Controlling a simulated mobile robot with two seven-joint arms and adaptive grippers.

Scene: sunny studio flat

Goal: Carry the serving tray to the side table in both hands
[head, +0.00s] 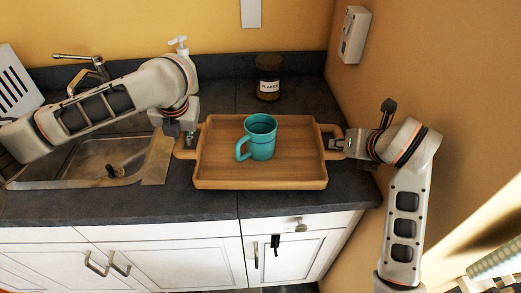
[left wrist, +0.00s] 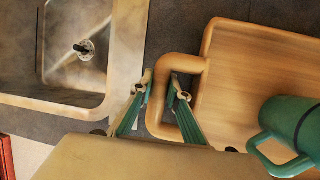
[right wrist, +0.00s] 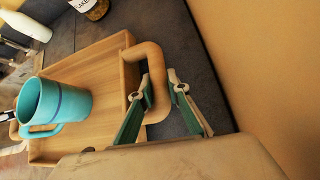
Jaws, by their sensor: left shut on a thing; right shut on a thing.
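The wooden serving tray (head: 215,160) lies on the dark counter beside the sink, with a loop handle at each end. A teal mug (head: 262,138) stands upright on it, its handle toward the left. My left gripper (head: 190,140) is shut on the tray's left handle; in the left wrist view its fingers (left wrist: 160,92) sit either side of the handle bar. My right gripper (head: 338,144) is shut on the right handle; in the right wrist view its fingers (right wrist: 157,92) straddle that handle. The side table is not recognisable in these views.
A jar labelled flakes (head: 268,80) stands behind the tray. The sink (head: 110,160) with its tap (head: 85,70) is at the left, with a white soap bottle (head: 182,48) behind. The yellow wall (head: 410,70) is close on the right.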

